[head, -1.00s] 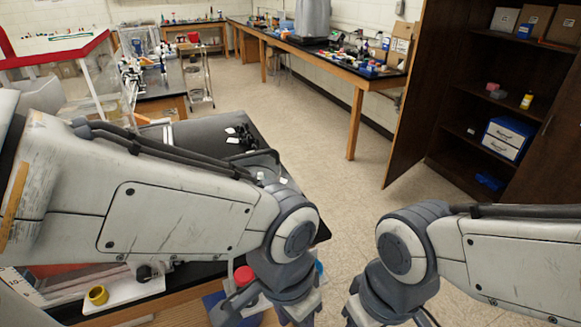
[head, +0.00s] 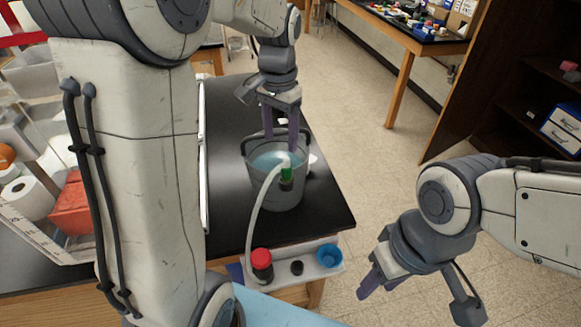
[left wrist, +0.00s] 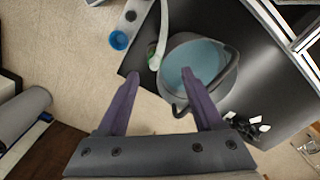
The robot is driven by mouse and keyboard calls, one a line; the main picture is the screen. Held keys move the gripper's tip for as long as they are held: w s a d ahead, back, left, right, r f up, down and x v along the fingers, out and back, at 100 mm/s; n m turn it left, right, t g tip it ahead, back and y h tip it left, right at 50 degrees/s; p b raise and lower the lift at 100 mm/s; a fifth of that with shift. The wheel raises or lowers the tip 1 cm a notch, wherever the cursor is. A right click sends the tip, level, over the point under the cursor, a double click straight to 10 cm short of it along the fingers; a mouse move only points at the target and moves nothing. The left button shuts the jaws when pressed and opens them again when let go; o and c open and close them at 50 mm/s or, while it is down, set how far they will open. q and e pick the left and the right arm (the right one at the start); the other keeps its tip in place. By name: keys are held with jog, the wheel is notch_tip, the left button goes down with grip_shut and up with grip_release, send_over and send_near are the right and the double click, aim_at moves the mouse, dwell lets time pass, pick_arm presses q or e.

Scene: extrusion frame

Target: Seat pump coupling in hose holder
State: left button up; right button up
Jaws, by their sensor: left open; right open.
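A green coupling (head: 287,174) with a pale top sits at the end of a white hose (head: 256,212), at the near rim of a grey bucket (head: 283,196) of bluish water. It also shows in the left wrist view (left wrist: 154,62). My left gripper (head: 281,143) is open and empty, fingers pointing down over the bucket, just behind the coupling; I cannot tell the exact gap. A white ledge (head: 313,268) at the table's front edge carries a red-capped piece (head: 262,262), a black piece (head: 297,267) and a blue ring (head: 329,256). Which is the hose holder is unclear. My right gripper (head: 378,287) is open and empty over the floor.
The bucket stands on a black tabletop (head: 325,205), clear to its right. Small black-and-white items (left wrist: 250,130) lie beyond the bucket. A clear-walled box with a red block (head: 72,208) and a white roll (head: 28,197) is at left. Open floor lies right of the table.

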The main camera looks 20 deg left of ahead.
aim_at(286, 166)
pick_arm(q)
notch_tip(286, 166, down, 4)
jog(key=shift+f+p, duration=0.15)
jog(key=shift+p, duration=0.15)
jog(key=f+p, duration=0.1)
jog(key=f, duration=0.1)
jog(key=d+f+p, duration=0.1)
jog(key=f, duration=0.1)
jog(key=shift+w+f, duration=0.1)
jog(key=shift+f, duration=0.55)
grip_shut()
